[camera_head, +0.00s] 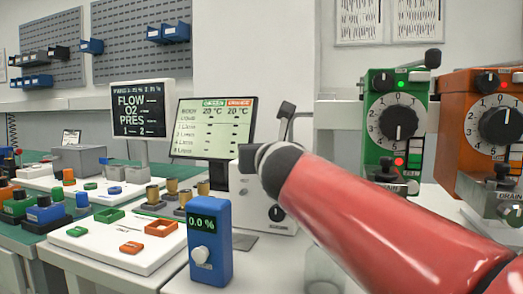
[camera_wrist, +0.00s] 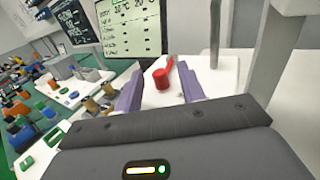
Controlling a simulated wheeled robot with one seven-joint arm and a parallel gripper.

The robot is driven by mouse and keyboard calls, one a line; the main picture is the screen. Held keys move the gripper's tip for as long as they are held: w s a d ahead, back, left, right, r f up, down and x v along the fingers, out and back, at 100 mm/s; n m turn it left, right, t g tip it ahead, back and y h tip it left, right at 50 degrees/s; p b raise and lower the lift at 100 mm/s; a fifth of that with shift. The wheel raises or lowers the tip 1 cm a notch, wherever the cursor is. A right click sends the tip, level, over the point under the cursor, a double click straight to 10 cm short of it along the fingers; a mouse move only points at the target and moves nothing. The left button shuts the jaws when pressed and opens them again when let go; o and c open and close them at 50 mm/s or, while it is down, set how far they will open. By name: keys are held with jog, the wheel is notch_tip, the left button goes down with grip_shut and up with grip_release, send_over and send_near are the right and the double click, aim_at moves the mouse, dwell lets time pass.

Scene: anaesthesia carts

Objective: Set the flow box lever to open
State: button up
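A white box (camera_head: 254,207), which I take for the flow box, stands on the counter behind my red arm, with a black knob (camera_head: 276,213) on its front. In the wrist view its white top (camera_wrist: 222,72) shows a red lever with a round red end (camera_wrist: 161,78). My gripper (camera_wrist: 160,88) has two purple fingers set apart, one on each side of the red end. Contact cannot be told. In the head view my arm hides much of the box and the red lever, and my fingers cannot be made out.
A blue meter (camera_head: 209,240) reading 0.0 % stands left of the box. A tilted display (camera_head: 212,127) and a dark FLOW O2 PRES monitor (camera_head: 138,108) stand behind. Green (camera_head: 396,125) and orange (camera_head: 496,125) dial units stand on the right. A grey post (camera_wrist: 214,35) rises near the fingers.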

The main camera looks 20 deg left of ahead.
jog(key=p+v, duration=0.1)
jog(key=v, duration=0.5)
jog(key=shift+s+d, duration=0.2)
jog(key=shift+s, duration=0.2)
